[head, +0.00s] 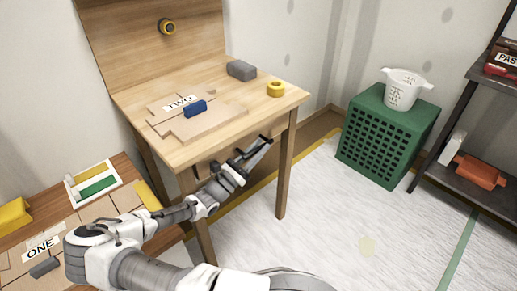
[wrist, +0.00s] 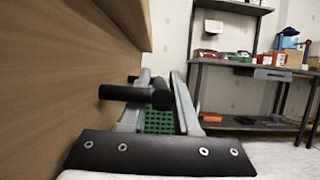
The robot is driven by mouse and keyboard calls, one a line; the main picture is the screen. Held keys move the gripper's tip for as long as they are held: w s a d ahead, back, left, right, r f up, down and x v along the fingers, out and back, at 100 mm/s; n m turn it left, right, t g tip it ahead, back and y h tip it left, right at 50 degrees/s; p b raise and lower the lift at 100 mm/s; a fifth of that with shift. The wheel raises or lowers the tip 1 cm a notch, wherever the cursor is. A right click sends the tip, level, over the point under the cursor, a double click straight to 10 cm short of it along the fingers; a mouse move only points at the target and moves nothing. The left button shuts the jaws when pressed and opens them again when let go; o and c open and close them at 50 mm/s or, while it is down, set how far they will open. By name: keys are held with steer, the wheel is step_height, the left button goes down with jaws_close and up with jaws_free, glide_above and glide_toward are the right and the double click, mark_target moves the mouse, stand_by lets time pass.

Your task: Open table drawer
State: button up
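The wooden table (head: 228,120) stands in the middle of the head view. The drawer lies under its top; most of its front is hidden by the tabletop and my arm. In the wrist view a wooden front (wrist: 60,80) fills the left side, and a black bar handle (wrist: 122,93) stands out from it. My gripper (head: 262,143) is at the table's front, just below the top edge. It also shows in the wrist view (wrist: 162,82), where its two grey fingers are apart, one on each side of the handle bar. I see no clear grip on the bar.
A blue block (head: 195,108), a grey block (head: 241,70) and yellow tape (head: 276,89) lie on the tabletop. A lower table (head: 120,172) stands at left. A green crate (head: 385,140) and dark shelf (head: 450,175) stand at right. The white floor between is clear.

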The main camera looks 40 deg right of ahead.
jaws_close()
stand_by(1.1)
